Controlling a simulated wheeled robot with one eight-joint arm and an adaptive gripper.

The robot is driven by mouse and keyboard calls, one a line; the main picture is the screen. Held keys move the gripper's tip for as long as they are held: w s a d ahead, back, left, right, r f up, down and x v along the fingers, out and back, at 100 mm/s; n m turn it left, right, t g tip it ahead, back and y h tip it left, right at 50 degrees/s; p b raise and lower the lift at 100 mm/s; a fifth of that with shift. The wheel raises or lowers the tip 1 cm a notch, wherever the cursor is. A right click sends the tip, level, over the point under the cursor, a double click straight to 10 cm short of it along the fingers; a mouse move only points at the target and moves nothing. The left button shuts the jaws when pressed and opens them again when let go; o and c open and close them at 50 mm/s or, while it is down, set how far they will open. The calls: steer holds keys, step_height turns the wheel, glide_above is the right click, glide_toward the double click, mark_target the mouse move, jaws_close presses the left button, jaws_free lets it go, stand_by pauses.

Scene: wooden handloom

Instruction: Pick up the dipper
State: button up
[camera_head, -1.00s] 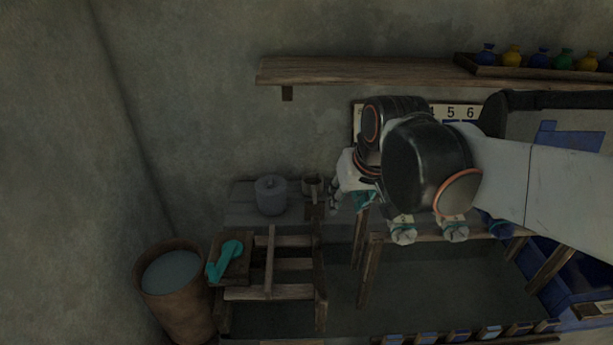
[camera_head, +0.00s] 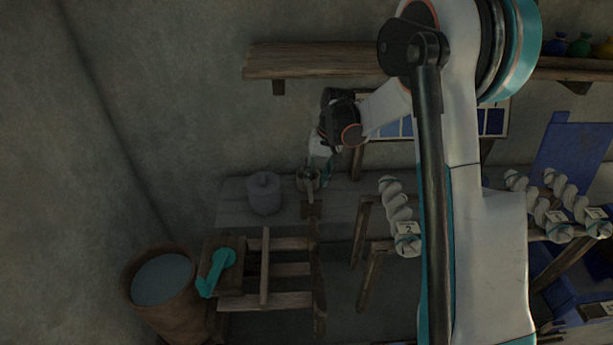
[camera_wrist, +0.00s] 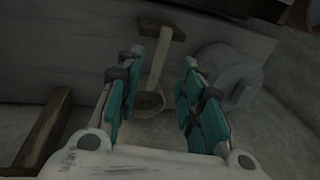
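The dipper (camera_head: 307,183) is a small round cup with a pale handle, on the grey bench by the wall. In the wrist view the dipper (camera_wrist: 157,70) shows its cup low between my fingers and its handle running up to a dark crosspiece. My gripper (camera_wrist: 163,60) is open, one teal-padded finger on each side of the dipper, with gaps to both fingers. In the head view my gripper (camera_head: 327,170) is at the dipper's right side, partly hiding it. I cannot tell how far above it the fingertips are.
A grey lidded pot (camera_head: 264,194) stands just left of the dipper; it shows close to the right finger in the wrist view (camera_wrist: 228,72). A shelf (camera_head: 315,61) is above.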

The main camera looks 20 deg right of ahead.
mark_target(311, 189)
steer(key=f+b, duration=0.1)
steer(key=f, duration=0.2)
steer(key=w+a+f+b, duration=0.1)
steer(key=f, duration=0.2)
steer(key=w+f+b, duration=0.1)
steer(key=f, duration=0.2)
steer(key=shift+w+a+f+b, duration=0.15)
steer(key=shift+w+a+b, duration=0.05)
steer(key=shift+w+b, duration=0.1)
steer(key=shift+s, duration=0.1)
jaws_close()
